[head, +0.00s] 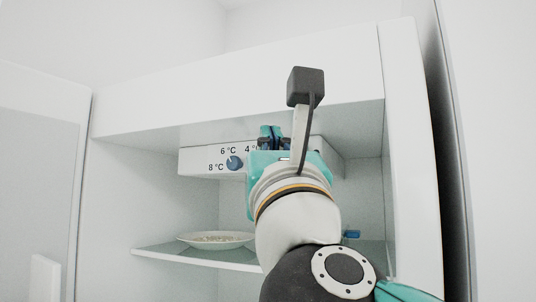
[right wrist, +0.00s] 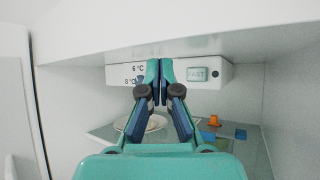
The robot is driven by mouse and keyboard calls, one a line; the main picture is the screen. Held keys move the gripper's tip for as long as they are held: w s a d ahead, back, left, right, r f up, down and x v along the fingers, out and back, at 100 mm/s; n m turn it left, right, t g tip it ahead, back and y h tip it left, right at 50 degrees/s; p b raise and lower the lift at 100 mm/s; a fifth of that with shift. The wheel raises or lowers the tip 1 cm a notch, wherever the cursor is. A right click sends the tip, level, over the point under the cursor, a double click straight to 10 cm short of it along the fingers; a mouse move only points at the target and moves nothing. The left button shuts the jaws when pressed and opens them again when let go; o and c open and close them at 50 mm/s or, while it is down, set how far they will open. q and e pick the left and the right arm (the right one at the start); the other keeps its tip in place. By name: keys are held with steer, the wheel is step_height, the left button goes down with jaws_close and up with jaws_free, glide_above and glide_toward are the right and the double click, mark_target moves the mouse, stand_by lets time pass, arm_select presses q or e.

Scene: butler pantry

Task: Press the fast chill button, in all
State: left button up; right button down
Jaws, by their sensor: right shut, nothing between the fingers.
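The fast chill button (right wrist: 196,74) is a pale rectangle marked FAST on the white control panel (right wrist: 117,75) under the fridge ceiling. In the head view my right arm hides the button. My right gripper (right wrist: 160,63) is shut and empty, with its fingertips in front of the panel, left of the button in the right wrist view. In the head view the right gripper (head: 271,132) covers the right part of the panel (head: 200,169). I cannot tell whether the fingertips touch the panel. My left gripper is not in view.
A blue temperature knob (head: 235,162) sits on the panel's left part. A plate (head: 215,240) of pale food is on the glass shelf below. An orange object (right wrist: 214,120) and blue items (right wrist: 240,134) lie on the shelf's right. White cabinet walls enclose the space.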

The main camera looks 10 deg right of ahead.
steer(key=w+d, duration=0.4)
steer(key=w, duration=0.3)
steer(key=shift+w+d+p, duration=0.15)
steer(key=shift+d+p, duration=0.2)
steer(key=shift+p, duration=0.05)
steer(key=shift+d, duration=0.1)
stand_by(1.2)
steer(key=shift+w+d, duration=0.15)
steer(key=shift+w, duration=0.1)
steer(key=shift+w+d, duration=0.25)
steer(key=shift+w, duration=0.1)
stand_by(0.8)
stand_by(0.4)
steer(key=shift+s+a, duration=0.5)
steer(key=shift+s, duration=0.25)
steer(key=shift+b, duration=0.3)
